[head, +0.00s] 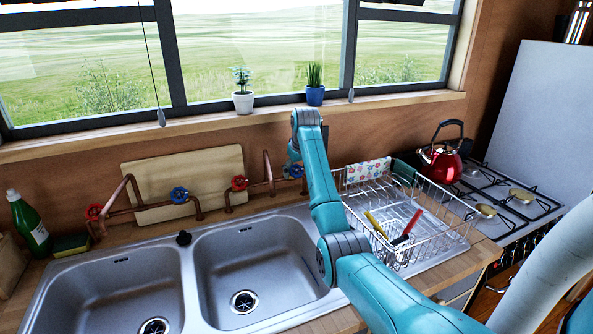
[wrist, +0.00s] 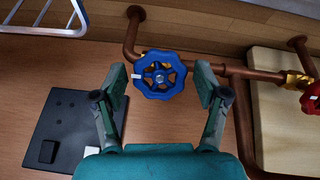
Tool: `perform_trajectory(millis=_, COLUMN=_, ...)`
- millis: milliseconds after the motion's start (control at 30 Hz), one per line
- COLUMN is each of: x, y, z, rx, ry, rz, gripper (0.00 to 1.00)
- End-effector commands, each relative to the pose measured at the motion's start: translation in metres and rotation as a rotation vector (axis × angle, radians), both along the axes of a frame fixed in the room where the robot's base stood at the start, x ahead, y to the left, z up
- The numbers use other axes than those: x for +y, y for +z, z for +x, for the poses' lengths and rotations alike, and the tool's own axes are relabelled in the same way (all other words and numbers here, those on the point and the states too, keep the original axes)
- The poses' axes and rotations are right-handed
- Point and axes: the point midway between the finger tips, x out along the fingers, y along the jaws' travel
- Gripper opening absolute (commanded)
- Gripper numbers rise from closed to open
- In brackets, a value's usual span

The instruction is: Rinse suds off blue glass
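The blue glass is not seen in either view. My gripper (wrist: 161,88) is open and empty, its two fingers apart on either side of a blue valve wheel (wrist: 160,75) on a copper pipe. The wheel lies beyond or between the fingertips; I cannot tell whether they touch it. In the head view the same blue wheel (head: 297,171) shows partly beside my arm, and my gripper is mostly hidden. A red valve wheel (head: 239,183) is on the same pipework. The double sink's right basin (head: 262,262) and left basin (head: 115,295) look empty.
A wire dish rack (head: 436,237) with a yellow and a red utensil stands right of my arm. Another blue wheel (head: 179,195) and red wheel (head: 94,212) are at left. A green bottle (head: 30,225), sponge (head: 71,245) and red kettle (head: 440,160) stand around. A dark panel (wrist: 75,128) is near my gripper.

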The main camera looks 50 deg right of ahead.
Motion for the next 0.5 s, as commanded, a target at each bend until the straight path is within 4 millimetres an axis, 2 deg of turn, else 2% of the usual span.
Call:
perform_trajectory(millis=33, x=0.0000, y=0.0001, z=0.0000, rx=0.000, ry=0.000, rz=0.000, gripper=0.53)
perform_trajectory(millis=100, x=0.0000, y=0.0001, z=0.0000, rx=0.000, ry=0.000, rz=0.000, gripper=0.35)
perform_trajectory(millis=167, x=0.0000, y=0.0001, z=0.0000, rx=0.000, ry=0.000, rz=0.000, gripper=0.22)
perform_trajectory(millis=500, x=0.0003, y=-0.0003, z=0.0000, rx=0.012, ry=0.032, rz=-0.020, gripper=0.22)
